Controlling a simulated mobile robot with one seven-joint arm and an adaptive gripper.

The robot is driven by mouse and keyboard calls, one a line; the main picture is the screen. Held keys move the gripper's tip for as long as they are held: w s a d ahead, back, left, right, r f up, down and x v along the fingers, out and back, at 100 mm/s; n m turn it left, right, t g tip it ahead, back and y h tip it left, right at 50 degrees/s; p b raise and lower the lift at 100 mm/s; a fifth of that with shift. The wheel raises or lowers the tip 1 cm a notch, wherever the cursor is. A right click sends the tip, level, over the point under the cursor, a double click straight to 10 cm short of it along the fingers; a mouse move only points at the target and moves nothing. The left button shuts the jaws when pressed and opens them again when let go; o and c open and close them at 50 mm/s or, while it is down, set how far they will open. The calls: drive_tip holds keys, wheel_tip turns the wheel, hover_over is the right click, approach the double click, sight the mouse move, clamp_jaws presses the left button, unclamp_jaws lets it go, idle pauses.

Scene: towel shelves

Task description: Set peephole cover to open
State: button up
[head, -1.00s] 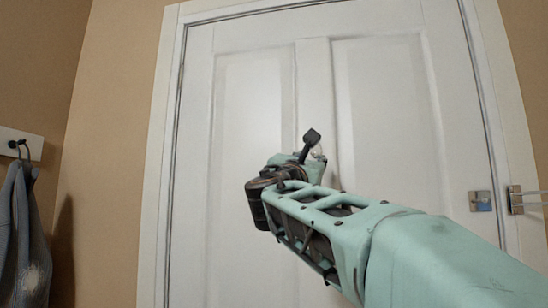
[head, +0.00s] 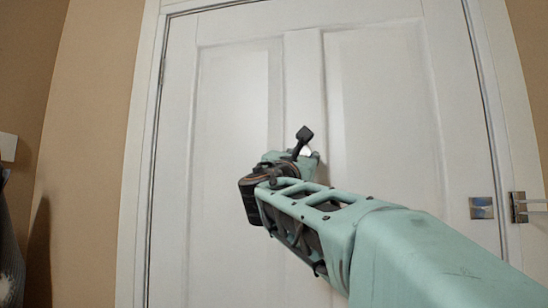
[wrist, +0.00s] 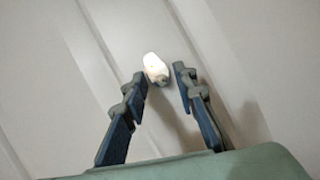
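The peephole cover (wrist: 155,68) is a small pale piece with a darker round spot at its lower end, on the white door (head: 235,120). In the wrist view it lies just beyond and between the fingertips of my gripper (wrist: 160,80). The two fingers are apart with nothing held between them. I cannot tell whether a fingertip touches the cover. In the head view my gripper (head: 306,145) is in front of the door's middle upright, and my arm hides most of the cover.
A metal latch plate (head: 481,208) is on the door's right edge, with a metal catch (head: 520,207) on the frame beside it. Dark cloth (head: 8,250) hangs at the far left.

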drive_tip(key=shift+s, duration=0.1)
clamp_jaws()
drive_tip(key=shift+r, duration=0.15)
